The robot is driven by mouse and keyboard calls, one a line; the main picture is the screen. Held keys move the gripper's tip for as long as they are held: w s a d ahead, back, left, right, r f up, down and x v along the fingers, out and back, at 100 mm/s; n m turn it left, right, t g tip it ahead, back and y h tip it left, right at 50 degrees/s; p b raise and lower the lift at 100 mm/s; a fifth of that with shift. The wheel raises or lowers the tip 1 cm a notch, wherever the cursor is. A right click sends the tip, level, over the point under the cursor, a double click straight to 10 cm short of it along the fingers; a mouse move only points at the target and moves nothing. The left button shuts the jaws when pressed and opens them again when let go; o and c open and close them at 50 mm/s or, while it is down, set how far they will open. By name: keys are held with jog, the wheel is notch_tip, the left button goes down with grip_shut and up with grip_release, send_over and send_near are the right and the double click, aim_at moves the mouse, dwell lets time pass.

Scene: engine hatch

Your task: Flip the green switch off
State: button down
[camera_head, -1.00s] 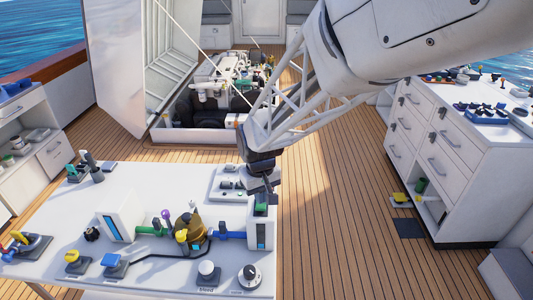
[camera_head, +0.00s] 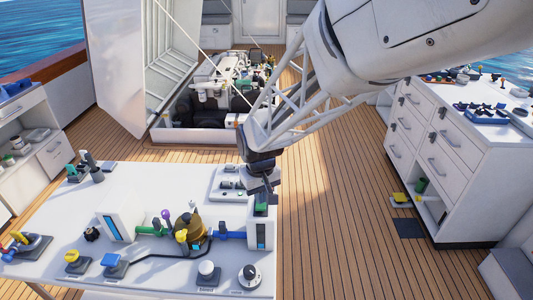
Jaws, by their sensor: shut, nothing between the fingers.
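My gripper (camera_head: 267,184) points down at the right end of the white table (camera_head: 60,215), close to a white panel with small switches (camera_head: 229,186) and just above a white block (camera_head: 260,230). It is shut and empty. A small green part (camera_head: 262,198) shows on top of the block, right under the gripper. I cannot tell whether it is the green switch, which way it is set, or whether the gripper touches it. Another green-teal lever (camera_head: 72,169) stands at the table's back left corner. A green pipe part (camera_head: 150,231) lies mid-table.
A brass-coloured rounded body (camera_head: 187,225) with a blue pipe (camera_head: 228,235) stands mid-table. A white knob (camera_head: 206,270) and a dial (camera_head: 249,276) sit at the front edge. A white drawer cabinet (camera_head: 440,150) stands right.

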aim_at(264, 208)
jog(key=shift+f, duration=1.35)
dwell(1.4)
jog(key=shift+r, duration=3.55)
jog(key=shift+s+d+r, duration=0.2)
jog(key=shift+d+r, duration=0.1)
jog(key=shift+d, duration=0.2)
jog(key=s+d+r+m+t, duration=0.1)
jog(key=s+d+r+m, duration=0.2)
jog(key=s+d, duration=0.7)
jog(key=s+d+r+m+t, duration=0.1)
jog(key=s+d+r+m, duration=0.2)
jog(key=s+d+r, duration=0.4)
jog(key=shift+s+d+t, duration=0.3)
jog(key=shift+s+d, duration=1.85)
jog(key=shift+s, duration=0.1)
